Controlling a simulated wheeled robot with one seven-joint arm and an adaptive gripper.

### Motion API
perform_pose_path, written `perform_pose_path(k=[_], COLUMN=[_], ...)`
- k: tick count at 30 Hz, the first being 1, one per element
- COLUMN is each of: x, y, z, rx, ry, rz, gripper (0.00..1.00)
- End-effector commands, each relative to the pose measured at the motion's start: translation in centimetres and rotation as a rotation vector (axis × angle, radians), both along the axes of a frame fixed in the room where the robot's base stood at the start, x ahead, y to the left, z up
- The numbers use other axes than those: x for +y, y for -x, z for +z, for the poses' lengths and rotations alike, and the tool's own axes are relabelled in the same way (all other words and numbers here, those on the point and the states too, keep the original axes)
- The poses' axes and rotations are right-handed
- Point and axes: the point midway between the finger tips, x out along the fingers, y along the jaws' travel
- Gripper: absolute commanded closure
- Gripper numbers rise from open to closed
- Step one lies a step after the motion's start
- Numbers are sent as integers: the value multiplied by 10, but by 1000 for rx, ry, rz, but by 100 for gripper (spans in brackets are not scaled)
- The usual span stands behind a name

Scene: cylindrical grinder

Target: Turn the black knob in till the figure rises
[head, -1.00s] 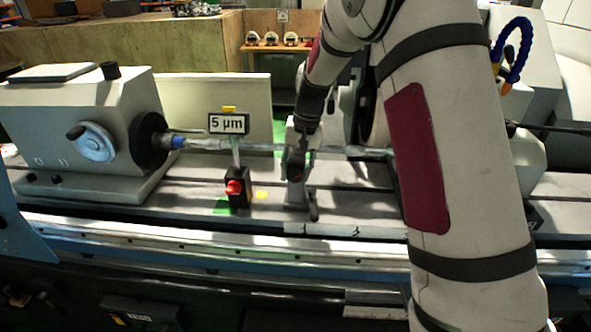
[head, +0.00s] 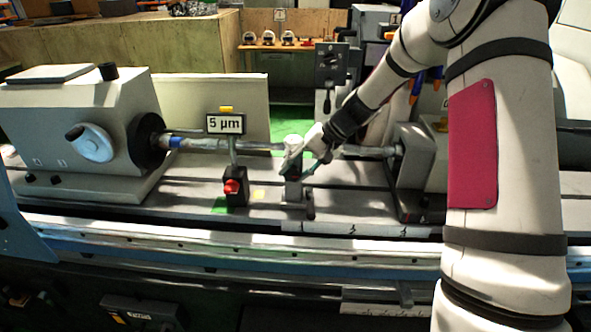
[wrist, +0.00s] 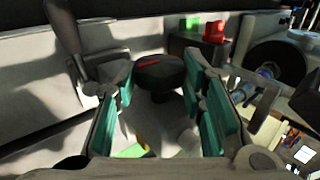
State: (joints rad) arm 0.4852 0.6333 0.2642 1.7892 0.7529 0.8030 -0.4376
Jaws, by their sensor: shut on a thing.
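The black knob (wrist: 158,72) has a red mark on top and sits between my gripper's teal pads in the wrist view. My gripper (wrist: 160,82) is shut on it, with one pad on each side. In the head view my gripper (head: 297,163) comes in from the upper right onto the rest at the middle of the machine and hides the knob there. The display (head: 226,123) stands left of my gripper and reads 5 µm.
A black box with a red button (head: 232,187) stands under the display. A grey headstock (head: 70,120) is at left. A long bar (head: 205,144) runs across behind my gripper. The grey bed front is free.

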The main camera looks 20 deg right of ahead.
Motion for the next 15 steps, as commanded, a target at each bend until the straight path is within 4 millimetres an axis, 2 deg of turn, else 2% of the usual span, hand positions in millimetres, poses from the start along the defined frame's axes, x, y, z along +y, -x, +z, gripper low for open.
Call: perform_pose_path(k=[10,11,13,15], x=[0,0,0,0], y=[0,0,0,0], z=[0,-1,-1,0], rx=[0,0,0,0], ry=[-2,-2,-2,-2], rz=[1,1,1,1], gripper=[91,59,43,42])
